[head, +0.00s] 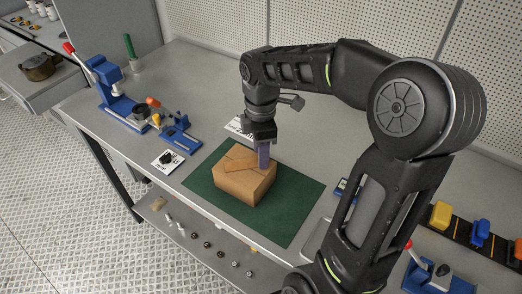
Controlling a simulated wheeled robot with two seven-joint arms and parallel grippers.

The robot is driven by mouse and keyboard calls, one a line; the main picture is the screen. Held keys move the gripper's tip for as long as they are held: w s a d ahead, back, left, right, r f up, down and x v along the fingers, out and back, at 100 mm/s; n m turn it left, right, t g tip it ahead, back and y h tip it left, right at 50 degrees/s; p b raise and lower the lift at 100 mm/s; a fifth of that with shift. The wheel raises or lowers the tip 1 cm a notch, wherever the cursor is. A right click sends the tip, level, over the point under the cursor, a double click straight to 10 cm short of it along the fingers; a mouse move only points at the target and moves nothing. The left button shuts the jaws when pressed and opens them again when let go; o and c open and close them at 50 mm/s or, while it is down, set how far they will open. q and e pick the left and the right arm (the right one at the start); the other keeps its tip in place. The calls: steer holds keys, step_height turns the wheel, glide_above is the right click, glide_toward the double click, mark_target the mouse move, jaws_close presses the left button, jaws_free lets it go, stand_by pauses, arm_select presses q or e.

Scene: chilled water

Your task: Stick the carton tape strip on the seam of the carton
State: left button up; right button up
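The brown carton (245,185) sits on a dark green mat (299,203) on the grey bench. A tan strip (240,164), which looks like the carton tape strip, lies across the carton's top at a slant. I cannot tell whether it lies flat or along the seam. My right gripper (263,158) points down at the carton's top, near the strip's right end. Its purple-grey fingers hide part of the top. I cannot tell whether they are apart or touch the strip. My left gripper is not in view.
A blue press with a red-tipped lever (108,84) and a smaller blue fixture (180,137) stand at left. A white card (168,160) lies near the front edge. Small parts lie on the shelf below. Coloured blocks (480,232) stand at right. My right arm covers the bench right of the mat.

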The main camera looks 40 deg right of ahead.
step_height(320, 180, up, 8)
steer(key=shift+f+b, duration=0.1)
steer(key=shift+b, duration=0.2)
stand_by(0.4)
stand_by(0.5)
